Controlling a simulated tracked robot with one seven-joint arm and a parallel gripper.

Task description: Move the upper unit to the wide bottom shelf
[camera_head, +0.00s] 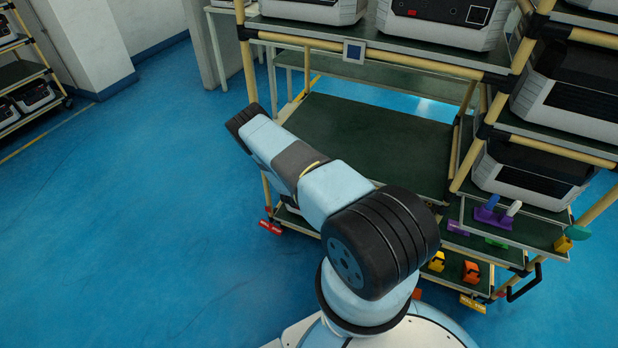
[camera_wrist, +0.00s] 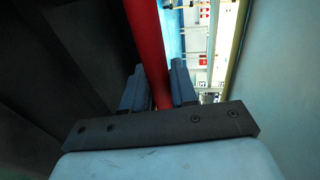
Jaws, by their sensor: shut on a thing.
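My gripper (camera_wrist: 159,76) shows in the wrist view, its two blue-grey fingers on either side of a red bar (camera_wrist: 149,40). It is shut on this bar. I cannot tell which unit or frame the bar belongs to. In the head view my arm hides the gripper. Two pale units with dark tops, one at the left (camera_head: 312,9) and one at the right (camera_head: 442,22), stand on the upper shelf (camera_head: 400,47) of the middle rack. Below them a wide green shelf (camera_head: 375,135) is bare where visible. Lower levels are partly hidden behind my arm.
A right-hand rack holds more units, one higher (camera_head: 572,105) and one lower (camera_head: 528,178). Small coloured clips (camera_head: 494,212) lie on its low shelf. Another rack (camera_head: 22,75) stands far left by a white pillar (camera_head: 95,45). The blue floor (camera_head: 130,220) at left is clear.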

